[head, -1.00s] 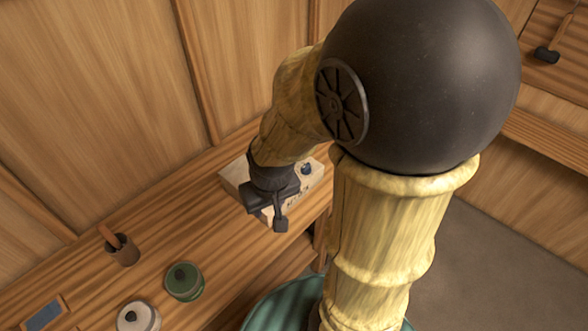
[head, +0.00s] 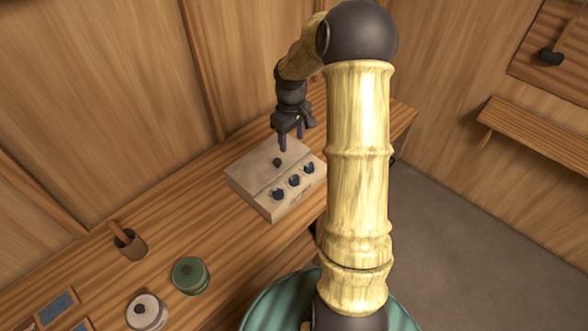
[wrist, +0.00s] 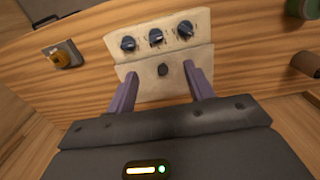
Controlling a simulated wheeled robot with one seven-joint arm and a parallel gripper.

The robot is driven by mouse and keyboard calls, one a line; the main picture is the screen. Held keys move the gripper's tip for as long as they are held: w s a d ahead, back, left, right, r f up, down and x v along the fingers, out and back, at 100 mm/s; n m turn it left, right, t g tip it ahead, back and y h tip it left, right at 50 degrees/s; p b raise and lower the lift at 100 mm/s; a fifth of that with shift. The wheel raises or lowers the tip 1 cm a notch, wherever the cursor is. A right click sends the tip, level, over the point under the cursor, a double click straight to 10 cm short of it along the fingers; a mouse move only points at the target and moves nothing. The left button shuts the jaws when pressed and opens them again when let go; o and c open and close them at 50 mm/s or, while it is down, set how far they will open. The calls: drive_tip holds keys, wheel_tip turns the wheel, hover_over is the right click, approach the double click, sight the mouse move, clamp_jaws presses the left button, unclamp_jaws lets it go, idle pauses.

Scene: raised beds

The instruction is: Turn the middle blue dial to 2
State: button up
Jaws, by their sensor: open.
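A pale box (head: 252,177) stands on the wooden bench with three blue dials in a row on its sloped front. The middle blue dial (head: 294,180) sits between two like dials (head: 278,193) (head: 308,168). In the wrist view the middle dial (wrist: 156,36) shows beyond my fingertips; its small marks are too blurred to read. A dark round knob (head: 277,161) is on the box's top. My gripper (head: 292,143) is open and empty, above the box's rear part, pointing down. In the wrist view the dark knob (wrist: 162,68) lies between its purple fingers, and the dials are clear of them.
A green lidded pot (head: 190,276), a white lidded pot (head: 146,312) and a brown cup (head: 129,244) with a handle in it stand left of the box. A yellow knob on a grey plate (wrist: 62,55) shows in the wrist view. Wooden walls stand behind the bench.

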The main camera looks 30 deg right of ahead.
sight(294, 177)
drive_tip(key=shift+w+d+f, duration=0.1)
drive_tip(key=shift+w+d, duration=0.25)
drive_tip(key=shift+d, duration=0.25)
drive_tip(key=shift+s, duration=0.1)
wheel_tip(294, 177, down, 17)
drive_tip(key=p, duration=0.5)
drive_tip(key=shift+a+f, duration=0.1)
drive_tip(key=shift+f, duration=0.1)
drive_tip(key=c, duration=1)
